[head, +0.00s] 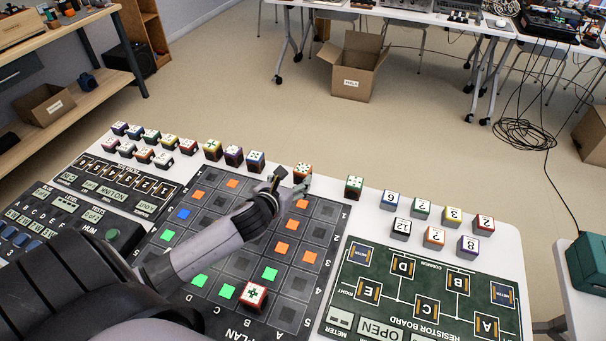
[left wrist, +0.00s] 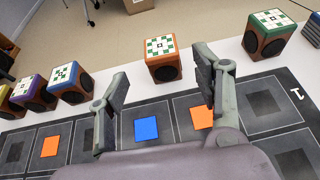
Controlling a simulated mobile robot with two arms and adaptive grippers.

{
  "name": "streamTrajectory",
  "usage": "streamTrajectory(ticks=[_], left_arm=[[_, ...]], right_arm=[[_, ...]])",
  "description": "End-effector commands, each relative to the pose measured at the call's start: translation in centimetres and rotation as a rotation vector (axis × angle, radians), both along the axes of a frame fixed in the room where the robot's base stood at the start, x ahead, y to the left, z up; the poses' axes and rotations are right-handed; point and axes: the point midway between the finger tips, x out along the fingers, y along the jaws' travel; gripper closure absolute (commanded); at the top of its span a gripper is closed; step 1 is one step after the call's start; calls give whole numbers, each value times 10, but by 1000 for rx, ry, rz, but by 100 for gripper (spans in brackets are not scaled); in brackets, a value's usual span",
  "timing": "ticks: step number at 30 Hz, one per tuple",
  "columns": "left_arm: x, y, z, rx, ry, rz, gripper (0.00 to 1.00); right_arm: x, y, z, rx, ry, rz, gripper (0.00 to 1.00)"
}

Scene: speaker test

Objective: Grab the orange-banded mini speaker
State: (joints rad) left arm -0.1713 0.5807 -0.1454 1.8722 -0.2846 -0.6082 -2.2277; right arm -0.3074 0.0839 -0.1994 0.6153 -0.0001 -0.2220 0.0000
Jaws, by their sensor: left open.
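The orange-banded mini speaker (head: 302,171) is a small cube with a patterned white top. It stands on the white table just beyond the dark grid board. In the left wrist view the speaker (left wrist: 163,62) shows its orange-brown body and dark round front, ahead of and between my fingers. My left gripper (head: 290,181) is open and empty, just short of the speaker, with one finger partly overlapping it in the head view. In the left wrist view the left gripper (left wrist: 163,75) has its fingers spread to either side. My right gripper is out of view.
A green-banded speaker (head: 354,187) stands to the right. Blue (head: 255,161), purple (head: 233,155) and yellow (head: 213,149) ones stand to the left. A red-banded speaker (head: 254,294) sits on the grid board (head: 325,212). Numbered cubes (head: 434,236) stand behind the resistor board (head: 420,280).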

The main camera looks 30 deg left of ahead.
Motion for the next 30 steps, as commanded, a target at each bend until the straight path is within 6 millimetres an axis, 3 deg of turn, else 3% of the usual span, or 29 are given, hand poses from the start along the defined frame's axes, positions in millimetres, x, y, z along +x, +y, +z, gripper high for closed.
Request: streamTrajectory(ticks=[6,11,20,30], left_arm=[[22,4,-9,-1,0,0,40],[32,5,-11,0,-1,1,40],[68,10,-24,-1,0,0,40],[73,11,-26,1,0,-1,41]], right_arm=[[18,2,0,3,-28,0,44],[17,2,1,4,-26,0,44],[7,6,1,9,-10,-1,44],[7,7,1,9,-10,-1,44]])
